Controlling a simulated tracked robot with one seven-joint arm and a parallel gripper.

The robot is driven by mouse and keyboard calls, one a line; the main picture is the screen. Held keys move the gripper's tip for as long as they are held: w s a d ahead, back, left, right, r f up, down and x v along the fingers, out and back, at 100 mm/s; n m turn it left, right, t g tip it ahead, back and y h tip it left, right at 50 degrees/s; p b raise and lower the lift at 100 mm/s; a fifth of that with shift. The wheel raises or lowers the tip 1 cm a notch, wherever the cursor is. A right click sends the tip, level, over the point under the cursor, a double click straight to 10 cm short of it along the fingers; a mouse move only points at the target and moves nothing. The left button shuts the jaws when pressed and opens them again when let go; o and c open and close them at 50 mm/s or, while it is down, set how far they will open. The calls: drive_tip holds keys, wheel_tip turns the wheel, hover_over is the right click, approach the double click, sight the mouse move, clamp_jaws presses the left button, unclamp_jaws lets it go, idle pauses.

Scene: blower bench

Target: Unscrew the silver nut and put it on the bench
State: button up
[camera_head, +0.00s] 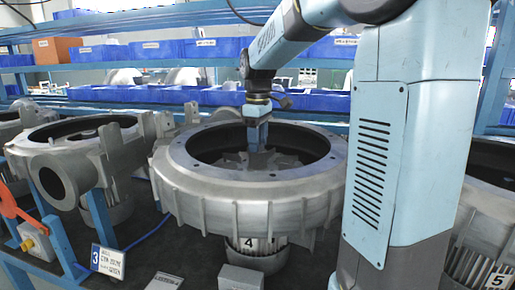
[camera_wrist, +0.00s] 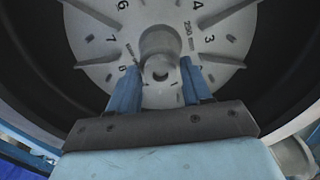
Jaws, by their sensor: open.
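In the wrist view a round silver nut (camera_wrist: 160,52) sits at the centre of a pale disc (camera_wrist: 105,45) marked with numbers and vanes. My gripper (camera_wrist: 160,77) is open, with its two blue fingers to the left and right of the nut's near end. I cannot tell whether the fingers touch it. In the head view my gripper (camera_head: 258,146) points down into the opening of the grey blower housing (camera_head: 250,205) marked 4. The nut cannot be made out there.
Another blower housing (camera_head: 70,140) stands at the left, with a sign (camera_head: 108,262) reading 3. A grey box (camera_head: 242,277) lies on the dark bench (camera_head: 150,250) in front. Blue bins (camera_head: 125,95) line the shelves behind. The housing's raised rim surrounds my gripper.

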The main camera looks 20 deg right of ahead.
drive_tip(key=m, duration=0.7)
drive_tip(key=shift+m, duration=0.4)
drive_tip(key=m, duration=0.8)
